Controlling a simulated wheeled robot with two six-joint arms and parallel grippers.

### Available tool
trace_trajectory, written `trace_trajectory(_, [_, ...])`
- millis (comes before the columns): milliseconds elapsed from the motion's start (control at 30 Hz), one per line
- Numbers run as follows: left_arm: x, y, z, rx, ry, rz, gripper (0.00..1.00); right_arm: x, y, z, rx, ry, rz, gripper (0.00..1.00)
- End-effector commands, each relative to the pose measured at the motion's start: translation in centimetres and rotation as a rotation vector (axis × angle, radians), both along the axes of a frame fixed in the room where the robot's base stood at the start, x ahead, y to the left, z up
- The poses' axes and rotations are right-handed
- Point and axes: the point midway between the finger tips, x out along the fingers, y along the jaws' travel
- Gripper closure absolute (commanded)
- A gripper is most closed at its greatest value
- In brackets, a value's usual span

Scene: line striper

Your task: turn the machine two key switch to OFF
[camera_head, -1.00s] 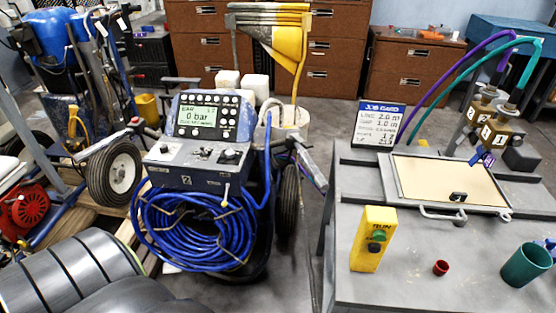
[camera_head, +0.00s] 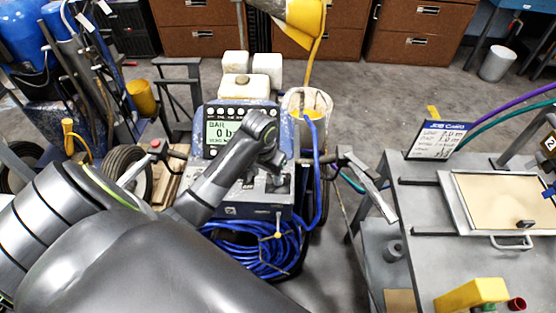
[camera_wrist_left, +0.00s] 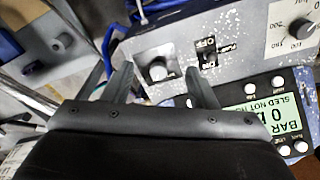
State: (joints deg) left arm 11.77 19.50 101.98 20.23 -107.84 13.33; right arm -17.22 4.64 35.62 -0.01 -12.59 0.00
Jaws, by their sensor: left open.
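Machine two is the blue machine with a screen and a grey control box (camera_head: 245,196) in the head view. My left gripper (camera_head: 276,162) is above the control box and hides part of the panel. In the left wrist view its fingers (camera_wrist_left: 150,76) are apart and empty, with the knob between them and the key switch near the right finger. My right gripper is out of view.
The lit screen (camera_wrist_left: 262,118) is close to the gripper in the left wrist view. A coiled blue hose (camera_head: 255,255) hangs below the control box. A grey bench (camera_head: 420,235) with a job card (camera_head: 437,139) stands to the right.

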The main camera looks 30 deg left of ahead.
Motion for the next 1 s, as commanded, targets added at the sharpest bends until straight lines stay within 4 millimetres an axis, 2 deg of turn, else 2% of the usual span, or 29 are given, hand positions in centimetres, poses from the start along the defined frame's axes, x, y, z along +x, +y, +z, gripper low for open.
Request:
trace_trajectory(33, [1.6,0.3,1.4,-0.002,0.009,0.008,0.48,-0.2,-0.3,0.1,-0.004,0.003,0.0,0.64])
trace_trajectory(200, [5.2,1.0,4.4,-0.022,0.052,0.045,0.48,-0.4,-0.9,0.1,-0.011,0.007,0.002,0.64])
trace_trajectory(400, [7.1,1.4,6.2,-0.036,0.079,0.07,0.48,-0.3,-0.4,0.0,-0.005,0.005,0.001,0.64])
trace_trajectory(667, [7.2,1.4,5.0,-0.037,0.082,0.071,0.48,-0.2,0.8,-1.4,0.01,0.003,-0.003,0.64])
trace_trajectory(1000, [7.2,1.3,1.3,-0.037,0.08,0.071,0.48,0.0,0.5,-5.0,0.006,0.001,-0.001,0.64])
